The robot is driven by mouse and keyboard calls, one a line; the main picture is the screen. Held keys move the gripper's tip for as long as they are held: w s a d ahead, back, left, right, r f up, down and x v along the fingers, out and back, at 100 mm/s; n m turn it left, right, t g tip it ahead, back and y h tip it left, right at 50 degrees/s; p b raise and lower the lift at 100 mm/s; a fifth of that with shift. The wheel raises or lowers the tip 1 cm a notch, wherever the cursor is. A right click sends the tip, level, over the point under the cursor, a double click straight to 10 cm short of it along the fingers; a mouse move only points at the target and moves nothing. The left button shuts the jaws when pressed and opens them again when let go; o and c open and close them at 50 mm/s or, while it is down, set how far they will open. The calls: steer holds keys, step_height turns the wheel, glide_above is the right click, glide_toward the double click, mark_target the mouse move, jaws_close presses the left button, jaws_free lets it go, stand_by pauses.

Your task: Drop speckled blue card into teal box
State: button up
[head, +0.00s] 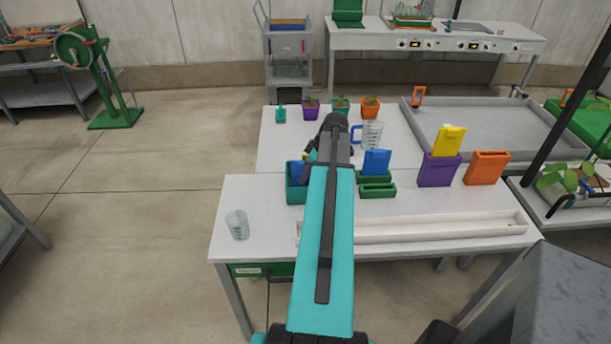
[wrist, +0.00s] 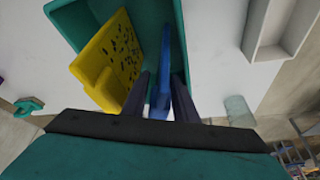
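The teal box (head: 296,196) stands on the near white table, partly behind my arm. It fills the upper middle of the wrist view (wrist: 75,22). A blue card (wrist: 160,85) stands nearly edge-on between my gripper's fingers (wrist: 161,98), and both fingers appear to touch it. It reaches into the box opening, and its blue face shows over the box in the head view (head: 297,170). Its speckles cannot be made out. A yellow card with dark speckles (wrist: 122,55) leans in the box left of the blue one. My arm hides the fingers in the head view.
A blue card (head: 377,161) stands in a green holder (head: 377,191). A purple box (head: 438,172) with a yellow card (head: 449,140) and an orange box (head: 487,168) stand right. A jug (head: 371,135), clear cup (head: 237,224) and white trough (head: 420,230) are nearby.

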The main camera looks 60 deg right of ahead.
steer(key=shift+r, duration=0.1)
steer(key=shift+r+p, duration=0.4)
steer(key=shift+r, duration=0.25)
steer(key=b+v, duration=0.2)
steer(key=v, duration=0.9)
steer(key=shift+s+r+b, duration=0.2)
steer(key=shift+r+b, duration=0.1)
steer(key=shift+b, duration=0.1)
